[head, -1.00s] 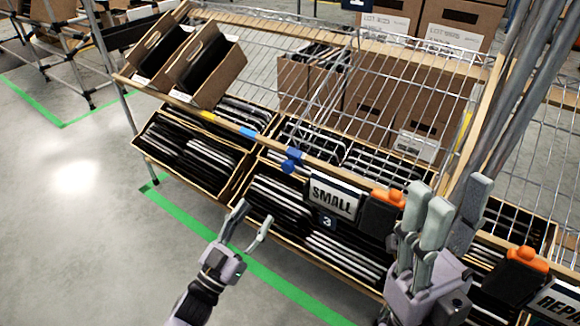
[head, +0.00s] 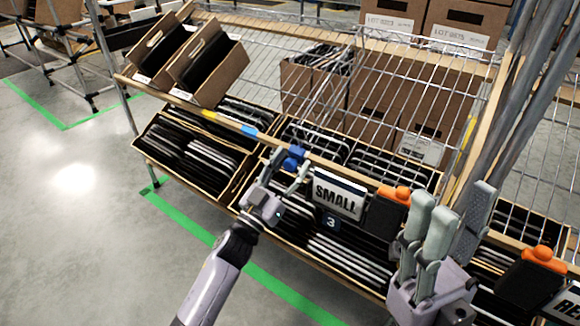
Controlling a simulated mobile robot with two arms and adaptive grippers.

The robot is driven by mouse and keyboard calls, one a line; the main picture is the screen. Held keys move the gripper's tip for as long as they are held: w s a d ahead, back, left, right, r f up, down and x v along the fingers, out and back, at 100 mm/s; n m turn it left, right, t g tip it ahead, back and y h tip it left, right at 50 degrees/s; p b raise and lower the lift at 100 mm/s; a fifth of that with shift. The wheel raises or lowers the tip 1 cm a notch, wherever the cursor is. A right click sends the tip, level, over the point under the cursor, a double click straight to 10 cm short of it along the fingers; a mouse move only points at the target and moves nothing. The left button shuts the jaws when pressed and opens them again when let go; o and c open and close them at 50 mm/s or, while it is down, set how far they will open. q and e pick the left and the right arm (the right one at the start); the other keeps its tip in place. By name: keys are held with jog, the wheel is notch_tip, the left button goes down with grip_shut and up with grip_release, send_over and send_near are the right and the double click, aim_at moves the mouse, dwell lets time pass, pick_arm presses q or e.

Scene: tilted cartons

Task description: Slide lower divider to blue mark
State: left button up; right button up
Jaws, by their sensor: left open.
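The blue knob (head: 293,157) of a divider sits on the lower wooden rail (head: 330,172), just left of the SMALL sign (head: 338,194). The blue mark (head: 249,131) is on the same rail, up and to the left of the knob, apart from it. My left gripper (head: 288,168) is open, with its fingertips on either side of the knob in the picture; I cannot tell whether they touch it. My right gripper (head: 445,225) is raised in front of the rack at right; its fingers overlap in the picture, so its opening is unclear.
A yellow mark (head: 206,115) lies further left on the rail. Orange-topped dark clips (head: 388,208) sit along the rail at right. Cartons (head: 190,148) of dark flat items fill the lower tier. Two tilted cartons (head: 208,66) stand on the upper shelf at left.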

pick_arm(q)
jog(key=shift+c, duration=0.3)
grip_shut()
dwell(0.5)
